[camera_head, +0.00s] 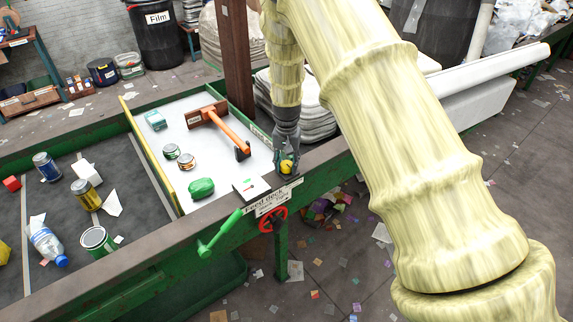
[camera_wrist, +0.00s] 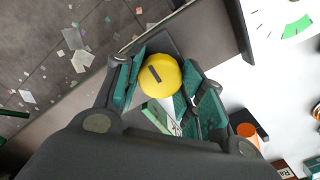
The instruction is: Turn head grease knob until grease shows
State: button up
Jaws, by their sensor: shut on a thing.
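The grease knob (camera_wrist: 160,75) is a round yellow knob with a dark slot-like mark on its top. In the wrist view it sits between the teal pads of my gripper (camera_wrist: 162,88), which is shut on it. In the head view the yellow knob (camera_head: 287,167) shows at the tip of my gripper (camera_head: 287,160), at the right corner of the feed deck. A white box with a green mark (camera_head: 251,187) stands beside it; its dial face with a green band (camera_wrist: 290,22) shows in the wrist view. I see no grease; the knob's base is partly hidden by the fingers.
The white deck (camera_head: 180,125) holds an orange-handled scraper (camera_head: 228,130), cans and a green lump (camera_head: 201,188). A green lever (camera_head: 218,236) and red handwheel (camera_head: 273,219) are on the frame's front. The dark belt (camera_head: 130,215) carries cans and a bottle. A brown post (camera_head: 236,60) stands behind.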

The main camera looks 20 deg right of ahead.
aim_at(287, 164)
jog(key=m+b, duration=0.1)
jog(key=m, duration=0.3)
jog(key=shift+m, duration=2)
jog(key=shift+r, duration=0.1)
jog(key=shift+w, duration=0.1)
jog(key=o, duration=1)
notch_tip(287, 164, up, 12)
jog(key=shift+f, duration=0.1)
